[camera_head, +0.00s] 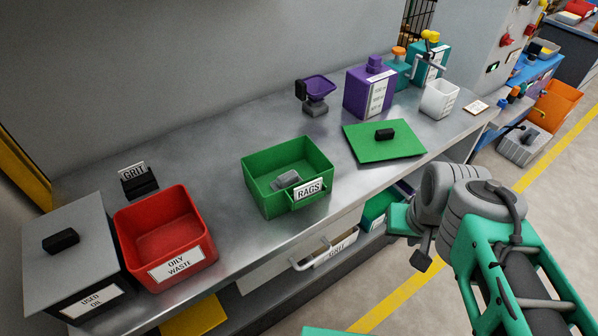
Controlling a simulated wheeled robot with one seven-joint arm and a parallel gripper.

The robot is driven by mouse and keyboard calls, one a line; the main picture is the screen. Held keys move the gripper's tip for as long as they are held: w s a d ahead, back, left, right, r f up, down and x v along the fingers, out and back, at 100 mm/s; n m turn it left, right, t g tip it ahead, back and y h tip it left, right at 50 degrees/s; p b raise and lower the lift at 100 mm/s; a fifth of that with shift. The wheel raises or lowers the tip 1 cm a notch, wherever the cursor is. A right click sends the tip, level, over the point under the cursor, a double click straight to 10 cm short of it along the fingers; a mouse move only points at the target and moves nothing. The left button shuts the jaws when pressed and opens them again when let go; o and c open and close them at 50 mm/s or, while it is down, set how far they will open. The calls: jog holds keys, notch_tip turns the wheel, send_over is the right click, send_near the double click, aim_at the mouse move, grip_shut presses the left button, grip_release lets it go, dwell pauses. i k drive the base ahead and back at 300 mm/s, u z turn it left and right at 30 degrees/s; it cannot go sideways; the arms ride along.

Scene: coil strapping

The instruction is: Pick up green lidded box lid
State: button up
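A red OILY WASTE bin (166,235) and a lidded USED OIL box (70,250) stand at the left. Bare bench surrounds the lid's front and left.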

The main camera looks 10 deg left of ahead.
aim_at(371, 142)
jog(key=z, duration=1.6)
jog(key=i, duration=1.6)
jog(key=u, duration=4.55)
jog(key=i, duration=0.55)
